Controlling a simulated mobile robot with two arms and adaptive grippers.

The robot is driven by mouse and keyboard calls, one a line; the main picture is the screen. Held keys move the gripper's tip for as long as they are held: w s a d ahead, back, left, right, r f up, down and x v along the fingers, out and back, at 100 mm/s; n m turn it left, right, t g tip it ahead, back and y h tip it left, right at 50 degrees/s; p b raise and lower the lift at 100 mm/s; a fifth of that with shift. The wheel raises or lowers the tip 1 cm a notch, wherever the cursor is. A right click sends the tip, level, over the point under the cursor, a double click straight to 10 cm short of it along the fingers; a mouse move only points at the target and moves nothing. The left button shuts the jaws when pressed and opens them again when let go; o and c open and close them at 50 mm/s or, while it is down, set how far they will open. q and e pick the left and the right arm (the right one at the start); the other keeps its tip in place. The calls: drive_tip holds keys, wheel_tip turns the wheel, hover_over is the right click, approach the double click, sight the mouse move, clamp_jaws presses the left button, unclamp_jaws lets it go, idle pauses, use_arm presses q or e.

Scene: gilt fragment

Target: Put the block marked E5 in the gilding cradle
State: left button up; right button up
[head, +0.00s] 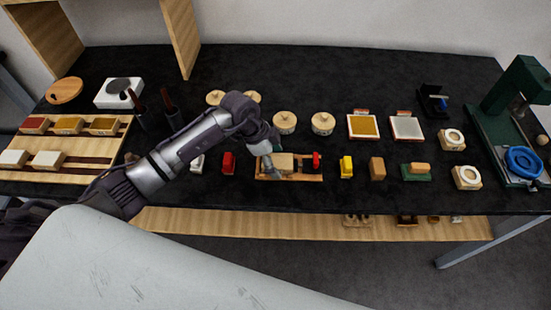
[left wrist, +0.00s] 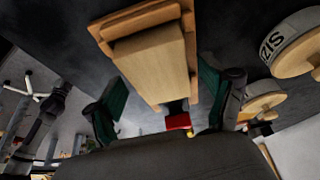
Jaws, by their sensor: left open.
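A pale wooden block (head: 284,161) lies in a long, low wooden tray (head: 305,178) that looks like the gilding cradle. In the left wrist view the block (left wrist: 158,65) rests inside the tray (left wrist: 130,22). No E5 mark can be read on it. My left gripper (head: 271,163) is at the tray's left part, over the block. Its green-padded fingers are open on either side of the block, and a grip on it does not show. A red piece (head: 317,160) stands at the tray's right end. My right gripper is not in view.
Red (head: 228,162) and yellow (head: 346,166) pieces flank the tray, with a brown block (head: 377,168) farther right. Round lidded pots (head: 285,122) stand behind. A wooden rack (head: 70,145) with several blocks is at left, a green press (head: 515,110) at right.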

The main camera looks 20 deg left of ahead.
use_arm(q)
drive_tip(key=b+v, duration=0.1)
drive_tip(key=v, duration=1.1)
drive_tip(key=shift+r+b, duration=0.2)
drive_tip(key=shift+b, duration=0.2)
idle(1.4)
